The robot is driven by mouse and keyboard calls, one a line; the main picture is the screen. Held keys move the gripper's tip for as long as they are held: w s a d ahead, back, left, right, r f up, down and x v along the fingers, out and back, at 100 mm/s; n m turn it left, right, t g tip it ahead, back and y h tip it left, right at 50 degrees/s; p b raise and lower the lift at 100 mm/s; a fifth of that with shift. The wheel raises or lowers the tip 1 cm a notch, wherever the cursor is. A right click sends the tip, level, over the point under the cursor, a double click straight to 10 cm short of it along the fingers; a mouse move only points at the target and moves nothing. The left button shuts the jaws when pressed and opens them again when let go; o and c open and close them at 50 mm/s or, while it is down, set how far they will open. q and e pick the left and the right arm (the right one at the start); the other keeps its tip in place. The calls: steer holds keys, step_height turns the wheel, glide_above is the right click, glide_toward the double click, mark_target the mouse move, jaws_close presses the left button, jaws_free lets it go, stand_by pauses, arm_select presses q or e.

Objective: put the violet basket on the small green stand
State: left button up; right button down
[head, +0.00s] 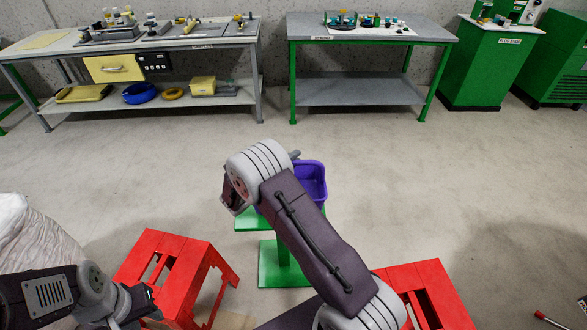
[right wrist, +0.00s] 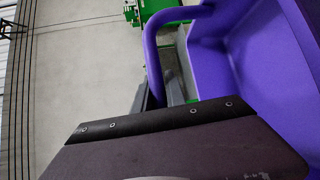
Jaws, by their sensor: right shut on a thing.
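The violet basket (head: 313,180) is partly hidden behind my right arm in the head view. It shows over or at the top of the small green stand (head: 279,265); I cannot tell whether it touches the top. In the right wrist view the basket (right wrist: 245,50) fills the upper right, with its handle (right wrist: 153,60) on the left side. My right gripper (right wrist: 165,98) is shut on the basket, at its handle; its fingertips are mostly hidden. My left gripper (head: 138,303) is low at the left, away from the basket, and its jaws are not clear.
Red stools stand on both sides, at the left (head: 180,265) and right (head: 430,290). A pale sack (head: 35,240) is at the left edge. A workbench (head: 160,40), a green-legged table (head: 370,45) and a green cabinet (head: 490,65) line the back. The floor between is clear.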

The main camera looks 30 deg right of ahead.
steer(key=shift+f+b, duration=0.3)
steer(key=shift+f, duration=1.65)
steer(key=shift+f, duration=0.15)
steer(key=c, duration=1.4)
jaws_free()
steer(key=shift+o, duration=0.2)
